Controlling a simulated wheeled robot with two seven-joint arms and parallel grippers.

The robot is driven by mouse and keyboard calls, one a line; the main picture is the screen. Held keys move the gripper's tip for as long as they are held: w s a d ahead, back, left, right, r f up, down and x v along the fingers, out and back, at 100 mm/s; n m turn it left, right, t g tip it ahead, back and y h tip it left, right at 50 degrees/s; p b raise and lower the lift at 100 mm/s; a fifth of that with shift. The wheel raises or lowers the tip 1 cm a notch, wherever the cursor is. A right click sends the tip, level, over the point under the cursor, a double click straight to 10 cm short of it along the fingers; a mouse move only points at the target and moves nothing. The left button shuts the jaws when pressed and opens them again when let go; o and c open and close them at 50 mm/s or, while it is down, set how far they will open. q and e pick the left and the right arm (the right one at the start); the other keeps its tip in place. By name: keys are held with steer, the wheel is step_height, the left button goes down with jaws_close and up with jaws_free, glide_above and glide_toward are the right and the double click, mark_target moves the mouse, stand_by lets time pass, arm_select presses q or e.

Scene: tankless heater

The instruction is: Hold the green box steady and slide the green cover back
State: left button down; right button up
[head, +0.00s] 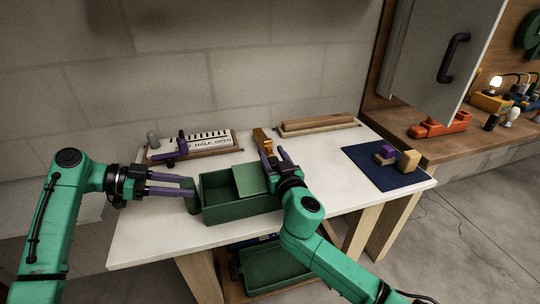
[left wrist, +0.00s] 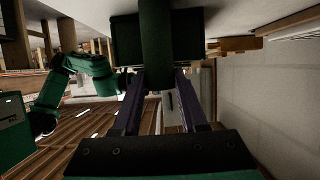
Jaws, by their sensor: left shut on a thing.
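The green box (head: 242,211) stands on the white table. Its left part is uncovered and shows a dark inside. The green cover (head: 250,180) lies over the right part, slightly tilted. My left gripper (head: 188,189) is shut on an upright green cylindrical handle (head: 193,199) at the box's left side. The handle (left wrist: 157,45) also fills the gap between the fingers in the left wrist view, with the box (left wrist: 126,40) behind it. My right gripper (head: 277,158) is at the cover's right edge, fingers apart. Whether it touches the cover is hidden.
A brass-coloured block (head: 262,140) stands just behind my right gripper. A lettered board (head: 200,143) with a purple-handled tool and wooden bars (head: 316,126) lie at the back. A blue mat (head: 378,172) with small blocks is at right. The table's front left is clear.

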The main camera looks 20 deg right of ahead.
steer(key=shift+o, duration=0.3)
steer(key=shift+s+a+f, duration=0.1)
steer(key=shift+s, duration=0.3)
steer(key=s, duration=1.1)
steer(key=shift+s, duration=0.15)
arm_select(q)
steer(key=shift+c, duration=1.8)
jaws_free()
